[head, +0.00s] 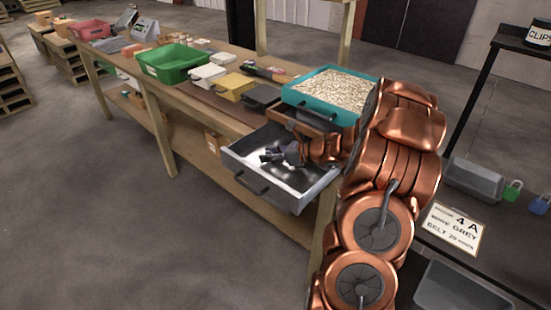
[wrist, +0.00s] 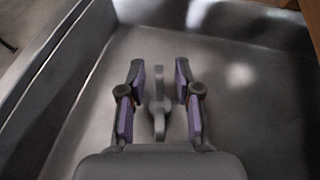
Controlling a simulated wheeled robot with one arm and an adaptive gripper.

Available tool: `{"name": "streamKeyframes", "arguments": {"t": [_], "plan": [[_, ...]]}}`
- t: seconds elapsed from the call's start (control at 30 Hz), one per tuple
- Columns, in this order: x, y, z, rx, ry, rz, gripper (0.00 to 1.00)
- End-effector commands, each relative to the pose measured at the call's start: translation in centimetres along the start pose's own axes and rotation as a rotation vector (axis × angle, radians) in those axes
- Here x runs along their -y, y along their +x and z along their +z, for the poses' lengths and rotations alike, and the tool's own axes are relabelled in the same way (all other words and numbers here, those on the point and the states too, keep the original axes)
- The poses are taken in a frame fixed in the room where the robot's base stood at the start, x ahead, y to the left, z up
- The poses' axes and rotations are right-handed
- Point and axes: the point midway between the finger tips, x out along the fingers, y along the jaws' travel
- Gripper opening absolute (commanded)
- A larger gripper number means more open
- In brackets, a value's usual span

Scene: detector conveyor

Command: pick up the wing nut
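The wing nut (wrist: 159,106), a small grey piece with a round middle and thin wings, lies on the floor of the open grey metal drawer (head: 255,178). In the wrist view my gripper (wrist: 159,68) is open, with one purple-padded finger on each side of the wing nut. A gap shows between each finger and the nut. In the head view my gripper (head: 270,155) is down inside the drawer, and the wing nut cannot be made out there. The drawer also fills the wrist view (wrist: 240,120).
The drawer's walls stand close around my gripper. On the bench above are a teal tray (head: 300,99) of pale pieces, a black bin (head: 261,95), a yellow bin (head: 233,86) and a green bin (head: 172,63).

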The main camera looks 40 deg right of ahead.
Motion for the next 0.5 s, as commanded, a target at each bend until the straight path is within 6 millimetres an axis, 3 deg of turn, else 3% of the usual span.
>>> {"name": "streamKeyframes", "arguments": {"t": [0.27,0.5], "plan": [[0.00,-0.02,0.01,0.000,0.000,0.000,0.01],[0.00,-0.02,0.01,0.000,0.000,0.000,0.00]]}}
